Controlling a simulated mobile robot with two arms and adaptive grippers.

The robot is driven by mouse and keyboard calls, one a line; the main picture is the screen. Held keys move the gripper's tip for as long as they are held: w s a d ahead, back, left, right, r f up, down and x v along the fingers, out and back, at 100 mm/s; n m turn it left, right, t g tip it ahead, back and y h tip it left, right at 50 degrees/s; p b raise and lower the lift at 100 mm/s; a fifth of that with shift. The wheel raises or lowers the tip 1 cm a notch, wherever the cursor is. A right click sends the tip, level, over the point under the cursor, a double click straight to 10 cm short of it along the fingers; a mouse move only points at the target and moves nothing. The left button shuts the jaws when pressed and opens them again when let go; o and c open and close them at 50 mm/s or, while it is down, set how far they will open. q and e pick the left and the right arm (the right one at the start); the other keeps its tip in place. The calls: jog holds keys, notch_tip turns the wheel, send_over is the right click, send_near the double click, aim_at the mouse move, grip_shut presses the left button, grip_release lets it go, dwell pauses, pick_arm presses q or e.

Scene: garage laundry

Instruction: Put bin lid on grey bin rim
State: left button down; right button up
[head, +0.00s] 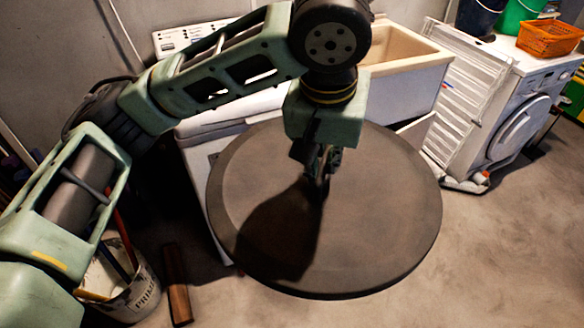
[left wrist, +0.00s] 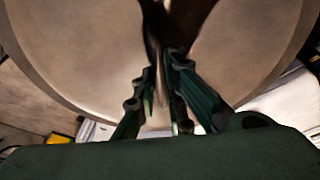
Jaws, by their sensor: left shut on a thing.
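The bin lid (head: 385,215) is a large round grey-brown disc in the middle of the head view. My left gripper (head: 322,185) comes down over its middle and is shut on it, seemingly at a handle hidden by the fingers. In the left wrist view the lid (left wrist: 90,60) fills the upper picture, with the fingers (left wrist: 165,95) close together at its centre. The lid looks raised, its face turned toward the head camera. I cannot make out the grey bin or its rim; the lid may hide it. My right gripper is not in view.
A white machine (head: 205,125) and a beige sink (head: 410,60) stand behind the lid. A washing machine (head: 520,120) with an orange basket (head: 550,38) is at the right. A paint bucket (head: 140,295) and a brown block (head: 177,285) are at lower left. Floor at lower right is clear.

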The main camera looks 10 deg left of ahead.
aim_at(325, 161)
pick_arm(q)
jog(key=shift+w+d+n, duration=0.5)
jog(key=shift+w+d, duration=0.35)
jog(key=shift+d, duration=0.15)
jog(key=f+m, duration=0.1)
jog(key=a+f+m, duration=0.1)
jog(key=m, duration=0.1)
jog(key=s+f+m+h, duration=0.1)
jog(key=m, duration=0.1)
jog(key=shift+a, duration=0.3)
jog(key=m, duration=0.1)
jog(key=f+m, duration=0.1)
jog(key=a+f+m+h, duration=0.1)
jog(key=shift+s+m+g, duration=0.25)
jog(key=shift+m+g, duration=0.15)
jog(key=f+m, duration=0.1)
jog(key=m, duration=0.2)
jog(key=a+f+m, duration=0.1)
jog(key=shift+s+a+f+g+h, duration=0.1)
jog(key=shift+s+f+g+h, duration=0.2)
jog(key=shift+s+g+h, duration=0.1)
jog(key=m, duration=0.1)
jog(key=f+m, duration=0.1)
jog(key=m, duration=0.1)
jog(key=a+f+m+g, duration=0.1)
jog(key=shift+s+f, duration=0.15)
jog(key=shift+s, duration=0.15)
jog(key=shift+a, duration=0.1)
